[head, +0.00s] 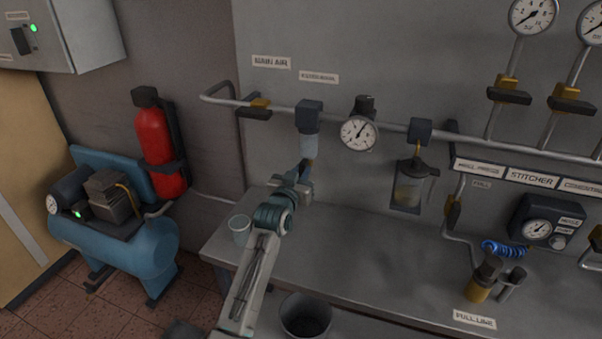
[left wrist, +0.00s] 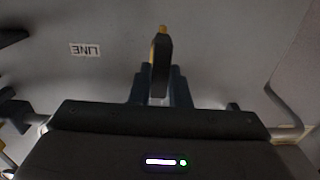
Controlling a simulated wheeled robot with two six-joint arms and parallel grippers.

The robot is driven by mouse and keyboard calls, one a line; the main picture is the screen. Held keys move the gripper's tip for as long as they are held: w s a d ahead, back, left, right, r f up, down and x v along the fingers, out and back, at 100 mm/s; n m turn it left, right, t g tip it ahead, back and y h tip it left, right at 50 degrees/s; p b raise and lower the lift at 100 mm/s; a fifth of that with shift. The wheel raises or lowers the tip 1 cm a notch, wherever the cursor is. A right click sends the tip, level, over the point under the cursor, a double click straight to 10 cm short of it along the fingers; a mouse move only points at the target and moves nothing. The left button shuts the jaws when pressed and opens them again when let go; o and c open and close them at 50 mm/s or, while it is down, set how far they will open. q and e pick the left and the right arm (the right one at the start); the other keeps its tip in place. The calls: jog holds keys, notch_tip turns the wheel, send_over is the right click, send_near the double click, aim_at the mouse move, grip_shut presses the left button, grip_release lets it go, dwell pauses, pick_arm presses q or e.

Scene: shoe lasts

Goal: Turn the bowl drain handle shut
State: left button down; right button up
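The filter bowl (head: 308,146) hangs under a dark head on the wall pipe, with a bit of brass at its lower end. My left gripper (head: 302,178) is just below the bowl, and its arm covers part of the bench. In the left wrist view a dark lever with a brass-coloured tip, apparently the drain handle (left wrist: 160,62), stands between the two fingers of my left gripper (left wrist: 159,88). The fingers appear close against both its sides. In the head view the handle is mostly hidden by the gripper. My right gripper is out of view.
A clear cup (head: 239,229) stands on the bench left of my left arm, and a dark bucket (head: 306,316) is below. A round gauge (head: 358,133) and a second bowl (head: 409,188) hang to the right. The bench middle is clear.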

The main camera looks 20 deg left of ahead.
pick_arm(q)
jog(key=shift+m, duration=0.4)
jog(key=m, duration=0.5)
jog(key=m+b, duration=0.1)
jog(key=m, duration=1.1)
jog(key=shift+d+f+b, duration=0.3)
jog(key=shift+d, duration=0.05)
dwell(0.3)
jog(key=c, duration=1.4)
grip_release()
jog(key=shift+o, duration=0.2)
